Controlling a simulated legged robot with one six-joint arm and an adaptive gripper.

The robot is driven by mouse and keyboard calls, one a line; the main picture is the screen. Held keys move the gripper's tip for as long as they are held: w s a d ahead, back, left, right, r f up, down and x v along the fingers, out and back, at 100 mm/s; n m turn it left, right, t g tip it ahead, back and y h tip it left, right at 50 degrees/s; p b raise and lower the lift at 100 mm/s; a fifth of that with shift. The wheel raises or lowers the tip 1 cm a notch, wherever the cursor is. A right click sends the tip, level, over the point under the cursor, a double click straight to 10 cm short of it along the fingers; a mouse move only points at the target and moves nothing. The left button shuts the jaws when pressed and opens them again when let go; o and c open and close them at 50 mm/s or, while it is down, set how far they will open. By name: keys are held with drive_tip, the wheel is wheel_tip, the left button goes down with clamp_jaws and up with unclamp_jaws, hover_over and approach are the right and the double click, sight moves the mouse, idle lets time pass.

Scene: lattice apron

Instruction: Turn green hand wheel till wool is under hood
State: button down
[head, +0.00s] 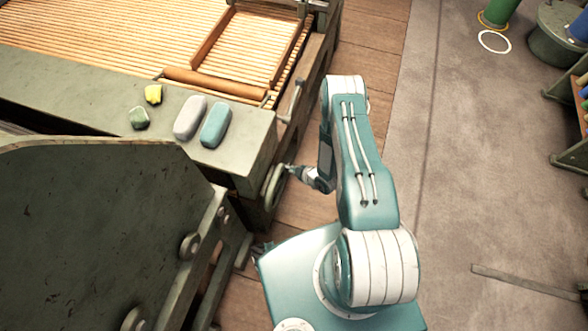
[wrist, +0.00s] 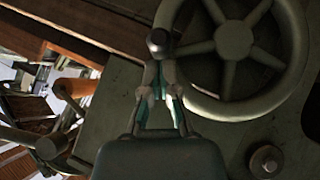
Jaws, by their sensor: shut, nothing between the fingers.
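The green hand wheel (head: 273,187) is on the end of the machine frame, seen nearly edge-on in the head view. In the wrist view the spoked hand wheel (wrist: 234,40) fills the upper right and looks grey-green. Its round handle knob (wrist: 160,41) is at the left of the rim. My gripper (head: 290,170) is beside the wheel; in the wrist view my gripper (wrist: 158,68) is shut, its fingertips just below the knob. I cannot tell whether they touch it. I cannot make out wool on the slatted lattice (head: 110,30), nor which part is the hood.
A large dark green panel (head: 90,230) stands at lower left. The floor (head: 450,180) at right is mostly clear.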

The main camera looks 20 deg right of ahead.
drive_tip(key=shift+w, duration=0.1)
drive_tip(key=shift+w+d+f+g, duration=0.1)
drive_tip(key=shift+d+f+g, duration=0.1)
drive_tip(key=shift+d+g, duration=0.1)
drive_tip(key=shift+w, duration=0.1)
